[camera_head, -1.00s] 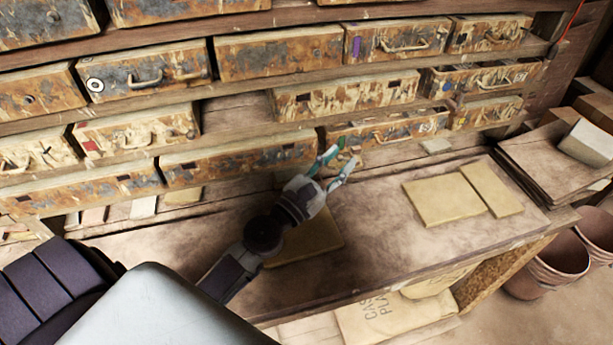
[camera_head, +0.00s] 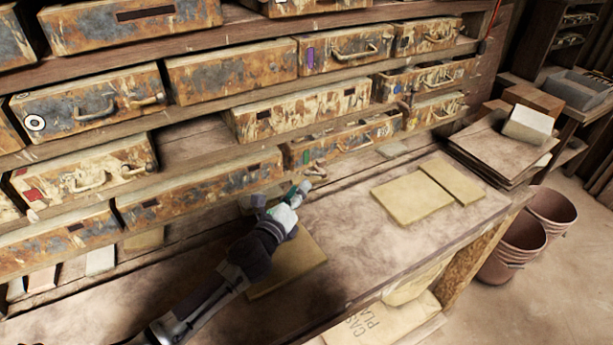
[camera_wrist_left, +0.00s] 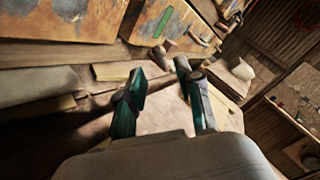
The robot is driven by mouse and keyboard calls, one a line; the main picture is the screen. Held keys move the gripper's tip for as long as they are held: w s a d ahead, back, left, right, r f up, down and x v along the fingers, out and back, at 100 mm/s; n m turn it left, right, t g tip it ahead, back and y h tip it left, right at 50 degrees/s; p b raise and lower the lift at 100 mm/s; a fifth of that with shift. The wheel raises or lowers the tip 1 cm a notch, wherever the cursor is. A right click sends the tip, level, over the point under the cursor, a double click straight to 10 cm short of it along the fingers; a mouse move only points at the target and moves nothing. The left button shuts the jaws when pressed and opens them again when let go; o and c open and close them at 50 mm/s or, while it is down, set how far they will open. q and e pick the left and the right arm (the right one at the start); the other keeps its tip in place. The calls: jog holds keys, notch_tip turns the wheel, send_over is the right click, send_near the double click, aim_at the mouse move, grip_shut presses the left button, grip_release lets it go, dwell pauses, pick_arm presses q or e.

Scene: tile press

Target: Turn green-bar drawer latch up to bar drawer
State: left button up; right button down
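The green-bar drawer (camera_head: 345,140) is a worn, rusty drawer low on the shelf, with a green bar (camera_head: 306,157) at the left of its front. It also shows at the top of the left wrist view, with its green bar (camera_wrist_left: 163,21). A small wooden latch (camera_head: 316,170) sits just below the bar; it shows in the left wrist view (camera_wrist_left: 168,45) too, and I cannot tell its exact angle. My left gripper (camera_head: 294,194) is close in front of and below the latch, apart from it. In the left wrist view its green fingers (camera_wrist_left: 160,72) are spread and empty. My right gripper is not in view.
A wooden bench (camera_head: 345,230) runs below the drawers, bearing tan tiles (camera_head: 411,200). A stack of boards (camera_head: 500,146) is at its right end. Terracotta pots (camera_head: 525,240) stand on the floor. Other drawers surround the green-bar one.

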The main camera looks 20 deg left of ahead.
aim_at(315, 174)
pick_arm(q)
jog(key=w, duration=0.3)
jog(key=w+d, duration=0.1)
jog(key=w, duration=0.1)
jog(key=shift+w, duration=0.2)
grip_shut()
